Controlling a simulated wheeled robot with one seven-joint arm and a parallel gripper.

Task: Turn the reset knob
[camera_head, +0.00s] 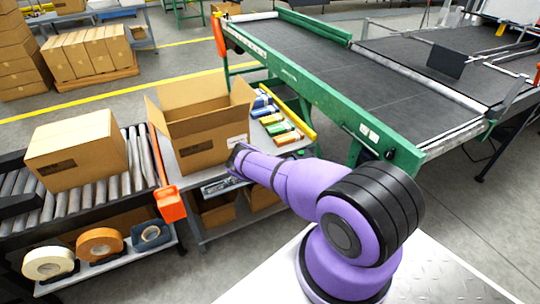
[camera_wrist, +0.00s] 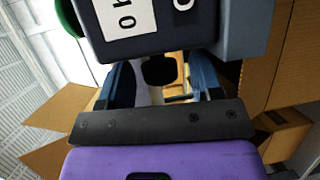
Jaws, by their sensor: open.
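In the wrist view a dark grey box (camera_wrist: 230,35) with a white label (camera_wrist: 125,15) fills the top. A dark rounded piece (camera_wrist: 158,70) shows below it, between my fingers; it may be the reset knob, but I cannot tell for sure. My gripper (camera_wrist: 162,85) is open, with one finger on each side of that piece. Whether the fingers touch it is unclear. In the head view my purple arm reaches left, and its end (camera_head: 240,158) is by the packing table, in front of the open carton (camera_head: 205,128). No knob can be made out there.
The packing table (camera_head: 225,165) holds several small coloured boxes (camera_head: 280,125) right of the open carton. A roller conveyor (camera_head: 145,155) with a closed carton (camera_head: 77,150) stands left. An orange post foot (camera_head: 170,204) stands between them. The green-framed belt conveyor (camera_head: 310,65) is behind.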

